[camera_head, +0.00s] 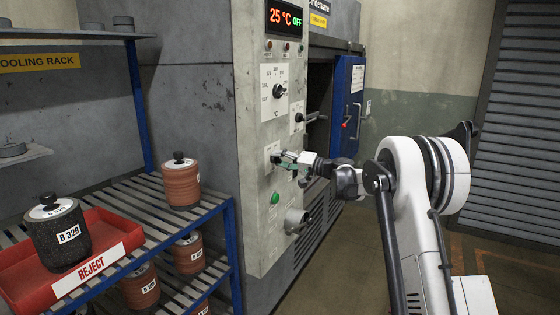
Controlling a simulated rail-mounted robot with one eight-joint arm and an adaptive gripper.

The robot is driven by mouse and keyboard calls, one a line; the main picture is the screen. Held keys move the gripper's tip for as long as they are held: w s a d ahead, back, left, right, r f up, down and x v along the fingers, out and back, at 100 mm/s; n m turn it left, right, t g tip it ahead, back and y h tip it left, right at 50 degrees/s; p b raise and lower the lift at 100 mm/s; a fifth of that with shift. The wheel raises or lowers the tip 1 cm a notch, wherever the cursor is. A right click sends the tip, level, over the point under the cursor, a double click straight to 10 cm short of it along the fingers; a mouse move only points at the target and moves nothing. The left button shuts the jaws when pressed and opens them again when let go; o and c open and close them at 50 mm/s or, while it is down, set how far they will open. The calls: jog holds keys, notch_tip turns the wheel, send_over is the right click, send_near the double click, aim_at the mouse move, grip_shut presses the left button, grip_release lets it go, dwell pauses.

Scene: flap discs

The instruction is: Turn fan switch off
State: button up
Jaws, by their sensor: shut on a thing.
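The control panel (254,215) of the grey oven faces me at the picture's middle. My gripper (281,159) is at a small switch plate (270,157) on this panel, below the large temperature dial (279,91) and above the green button (275,198). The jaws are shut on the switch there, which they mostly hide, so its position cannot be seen. The display (286,18) above reads 25 °C in red and OFF in green.
A blue oven door (347,105) stands open to the right of the panel. A black knob (299,117) and a lower grey rotary handle (297,221) sit close to my gripper. The blue-framed rack (222,205) at left carries disc stacks and a red REJECT tray (22,297).

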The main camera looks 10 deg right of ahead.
jog(key=o, duration=1.2)
jog(key=shift+c, duration=0.2)
jog(key=v, duration=1.2)
